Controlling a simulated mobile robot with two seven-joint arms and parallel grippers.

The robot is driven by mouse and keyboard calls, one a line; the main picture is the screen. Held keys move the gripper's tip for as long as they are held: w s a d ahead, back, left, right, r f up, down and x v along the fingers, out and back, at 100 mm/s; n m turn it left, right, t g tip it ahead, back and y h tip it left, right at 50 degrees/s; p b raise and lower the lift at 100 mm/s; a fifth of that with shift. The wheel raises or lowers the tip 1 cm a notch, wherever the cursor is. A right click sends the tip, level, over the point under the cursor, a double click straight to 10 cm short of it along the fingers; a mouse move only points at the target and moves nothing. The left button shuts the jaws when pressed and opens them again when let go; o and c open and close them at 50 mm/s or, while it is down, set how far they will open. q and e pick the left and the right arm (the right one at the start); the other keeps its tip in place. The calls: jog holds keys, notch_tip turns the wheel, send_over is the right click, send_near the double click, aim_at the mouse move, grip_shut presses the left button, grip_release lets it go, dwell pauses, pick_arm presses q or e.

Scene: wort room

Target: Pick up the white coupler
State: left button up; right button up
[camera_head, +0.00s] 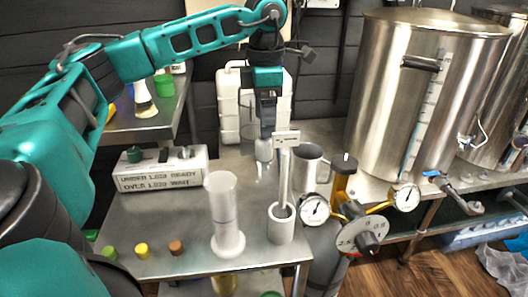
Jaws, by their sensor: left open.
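My left gripper (265,136) points down over the back of the steel table. Its jaws are open. A pale grey-white short cylinder (263,150) shows directly below its fingertips. It may be the white coupler, but I cannot tell for sure, nor whether the fingers touch it. Small green (109,253), yellow (141,249) and brown (176,247) pieces stand in a row at the table's front left. My right gripper is out of view.
A clear measuring cylinder (224,215) and a grey cup (281,226) with an upright T-topped rod (285,165) stand in front of my gripper. A steel mug (309,168), gauges (315,210) and a big kettle (400,90) are at right. A white sign box (162,177) is left.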

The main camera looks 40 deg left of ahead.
aim_at(264, 140)
pick_arm(q)
jog(key=f+b, duration=0.1)
jog(key=f, duration=0.5)
jog(key=shift+s+b, duration=0.2)
jog(key=shift+b, duration=0.15)
jog(key=shift+f, duration=0.45)
jog(key=shift+c, duration=0.5)
jog(key=c, duration=1)
jog(key=shift+r, duration=0.1)
jog(key=shift+c, duration=0.2)
